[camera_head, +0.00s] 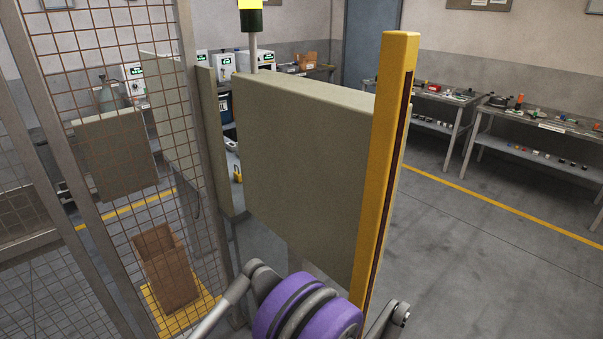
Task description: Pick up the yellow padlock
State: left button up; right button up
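A small yellow padlock (237,174) shows in the head view, left of centre. It is in the narrow gap between a beige upright panel and the large beige panel, near the edge of a grey surface. It is small in the picture, and I cannot tell whether it hangs or rests there. Neither of my grippers can be made out in this view.
A large beige panel (305,160) and a yellow post (386,165) stand close in front. A wire mesh fence (100,60) fills the left, with a brown box (165,270) behind it. Workbenches (545,125) line the back right. The floor (490,260) at right is clear.

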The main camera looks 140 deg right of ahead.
aim_at(236, 175)
jog(key=z, duration=4.7)
jog(key=i+l+z, duration=0.1)
jog(key=l+z, duration=0.15)
jog(key=l, duration=0.15)
jog(key=i+l+z, duration=0.1)
jog(key=l+z, duration=0.15)
jog(key=i+l+z, duration=0.3)
jog(key=l, duration=0.25)
jog(key=i+l+z, duration=0.25)
jog(key=i+l, duration=0.15)
jog(key=l, duration=0.15)
jog(key=i+l+u, duration=0.15)
jog(key=i, duration=0.25)
jog(key=i+l+u, duration=0.1)
jog(key=i+l, duration=0.15)
jog(key=i, duration=0.2)
jog(key=i+l+u, duration=0.15)
jog(key=i, duration=0.25)
jog(key=i+j+u, duration=0.15)
jog(key=i+u, duration=0.55)
jog(key=u, duration=0.2)
jog(key=i+l+u, duration=0.1)
jog(key=i+u, duration=0.35)
jog(key=k, duration=0.1)
